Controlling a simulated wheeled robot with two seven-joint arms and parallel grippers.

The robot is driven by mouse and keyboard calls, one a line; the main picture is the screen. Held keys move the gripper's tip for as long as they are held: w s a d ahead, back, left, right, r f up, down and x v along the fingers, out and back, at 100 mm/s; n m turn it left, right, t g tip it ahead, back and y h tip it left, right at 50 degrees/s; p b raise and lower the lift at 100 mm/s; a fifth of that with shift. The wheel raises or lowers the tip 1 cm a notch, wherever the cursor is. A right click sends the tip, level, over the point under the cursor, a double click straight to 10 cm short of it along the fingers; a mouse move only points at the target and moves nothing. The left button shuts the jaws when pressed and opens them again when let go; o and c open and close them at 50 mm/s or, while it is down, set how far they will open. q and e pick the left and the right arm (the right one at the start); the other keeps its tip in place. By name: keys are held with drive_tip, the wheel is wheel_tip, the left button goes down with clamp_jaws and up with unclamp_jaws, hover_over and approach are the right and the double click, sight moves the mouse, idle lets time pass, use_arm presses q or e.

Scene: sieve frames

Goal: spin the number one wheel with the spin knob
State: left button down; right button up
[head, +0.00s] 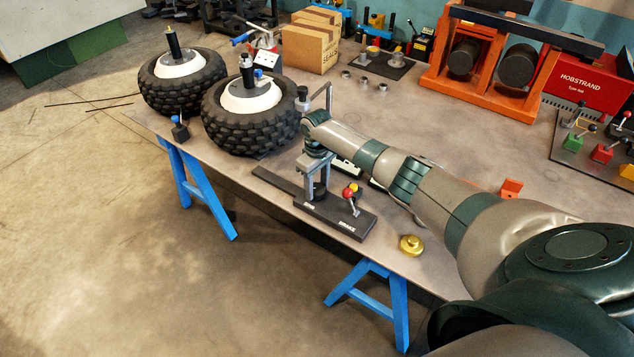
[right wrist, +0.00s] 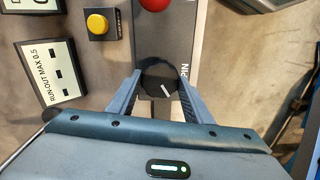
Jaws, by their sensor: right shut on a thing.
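My right gripper (head: 319,188) points down over the black control panel (head: 338,222) near the table's front edge. In the right wrist view the gripper (right wrist: 160,88) is shut on the round black spin knob (right wrist: 160,77), one finger at each side. A white line marks the knob's top, and lettering ending in "PIN" shows beside it. Two wheels with knobbly black tyres and white hubs stand on the table, a left wheel (head: 178,91) and a right wheel (head: 240,133). I cannot read a number on either. My left gripper is not in view.
A red-knobbed lever (head: 351,191) stands beside the knob on the panel. A yellow button (right wrist: 97,23) and a "RUN-OUT MAX 0.5" card (right wrist: 47,72) are nearby. A brass piece (head: 411,244) lies right of the panel. Cardboard boxes (head: 311,45) and an orange stand (head: 480,100) are behind.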

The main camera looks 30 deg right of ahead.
sight(317, 188)
drive_tip(key=shift+m, duration=0.3)
drive_tip(key=shift+w, duration=0.1)
drive_tip(key=o, duration=1.1)
drive_tip(key=shift+c, duration=0.2)
drive_tip(key=shift+r, duration=0.15)
wheel_tip(317, 188, up, 17)
drive_tip(key=b, duration=0.4)
